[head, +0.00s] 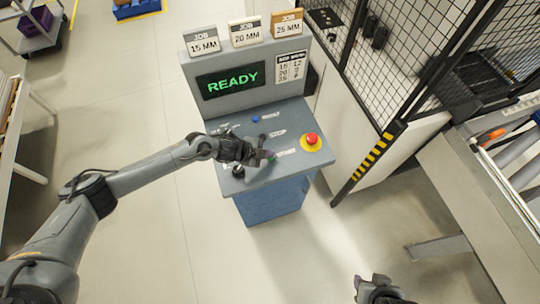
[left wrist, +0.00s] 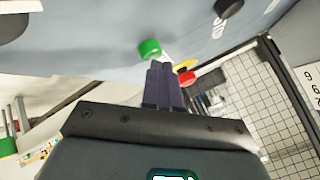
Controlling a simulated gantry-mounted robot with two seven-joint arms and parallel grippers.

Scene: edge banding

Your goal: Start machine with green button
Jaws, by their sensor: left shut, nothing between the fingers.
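A grey control console (head: 262,150) stands in the middle of the head view, its screen (head: 228,80) reading READY in green. The green button (left wrist: 149,49) shows in the left wrist view, just beyond my left fingertips and slightly to their left. In the head view it (head: 272,156) is mostly hidden by my left gripper (head: 266,155), which is over the console's front panel. The left gripper's fingers are closed together with nothing between them; I cannot tell whether they touch the button. My right gripper (head: 376,288) is at the bottom edge, away from the console; its jaws are unclear.
A red emergency button (head: 311,139) on a yellow base sits right of my left gripper. A blue button (head: 256,118) and a black knob (head: 238,171) are also on the panel. Job signs (head: 246,32) top the console. A mesh fence (head: 420,50) stands at right.

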